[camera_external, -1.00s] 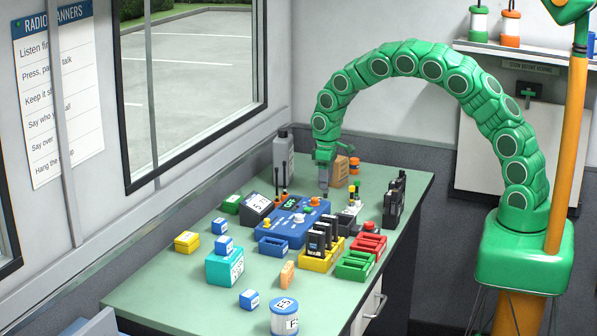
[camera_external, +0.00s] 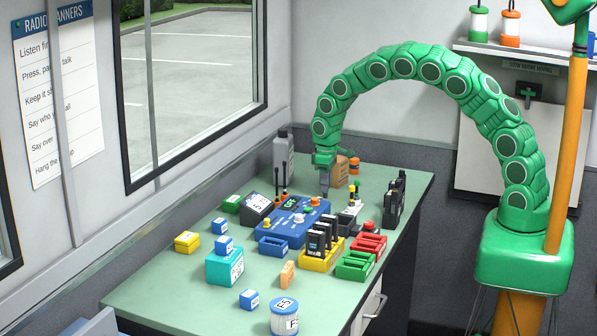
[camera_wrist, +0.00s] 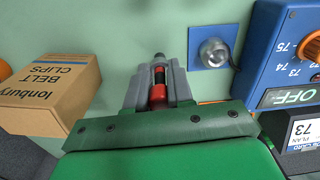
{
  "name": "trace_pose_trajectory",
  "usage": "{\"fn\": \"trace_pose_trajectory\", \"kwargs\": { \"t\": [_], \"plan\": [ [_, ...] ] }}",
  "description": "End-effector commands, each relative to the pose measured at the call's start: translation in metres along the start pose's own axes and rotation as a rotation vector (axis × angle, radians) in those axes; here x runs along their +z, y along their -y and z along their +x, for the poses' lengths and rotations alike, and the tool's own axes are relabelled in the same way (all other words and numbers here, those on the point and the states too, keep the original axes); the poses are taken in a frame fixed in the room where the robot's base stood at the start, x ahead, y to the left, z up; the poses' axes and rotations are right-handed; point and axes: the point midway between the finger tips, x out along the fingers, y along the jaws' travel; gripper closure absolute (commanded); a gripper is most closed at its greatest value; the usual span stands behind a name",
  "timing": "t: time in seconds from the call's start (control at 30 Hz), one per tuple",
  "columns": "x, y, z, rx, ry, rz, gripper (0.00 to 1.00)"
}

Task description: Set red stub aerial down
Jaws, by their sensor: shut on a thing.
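My gripper (camera_wrist: 158,66) is shut on the red stub aerial (camera_wrist: 158,92), which shows red and black between the grey fingers in the wrist view. In the external view my gripper (camera_external: 324,183) points down at the back part of the green bench, in front of the cardboard box. The aerial cannot be made out there. In the wrist view the bench top (camera_wrist: 110,20) lies beyond the fingertips; I cannot tell whether the aerial touches it.
The belt clips box (camera_wrist: 62,88) is left of my gripper in the wrist view. A blue square with a clear round piece (camera_wrist: 213,52) and the blue dial unit (camera_wrist: 275,65) are at right. A stand with coloured aerials (camera_external: 352,206) and black radios (camera_external: 393,203) are nearby.

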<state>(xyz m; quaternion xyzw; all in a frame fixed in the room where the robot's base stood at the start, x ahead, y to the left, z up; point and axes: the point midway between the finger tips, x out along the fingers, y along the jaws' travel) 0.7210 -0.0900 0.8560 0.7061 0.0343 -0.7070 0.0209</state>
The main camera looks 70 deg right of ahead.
Motion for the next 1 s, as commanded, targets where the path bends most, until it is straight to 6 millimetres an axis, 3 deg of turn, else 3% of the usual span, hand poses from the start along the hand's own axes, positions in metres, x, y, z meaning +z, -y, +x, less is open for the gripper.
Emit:
{"fn": "trace_pose_trajectory", "kwargs": {
  "t": [0.17,0.33,1.0],
  "plan": [
    [-0.001,0.000,-0.010,0.001,-0.002,-0.001,1.00],
    [-0.002,0.000,-0.034,0.001,-0.007,0.001,1.00],
    [0.065,0.015,-0.098,0.001,-0.001,0.000,1.00]
  ]
}}
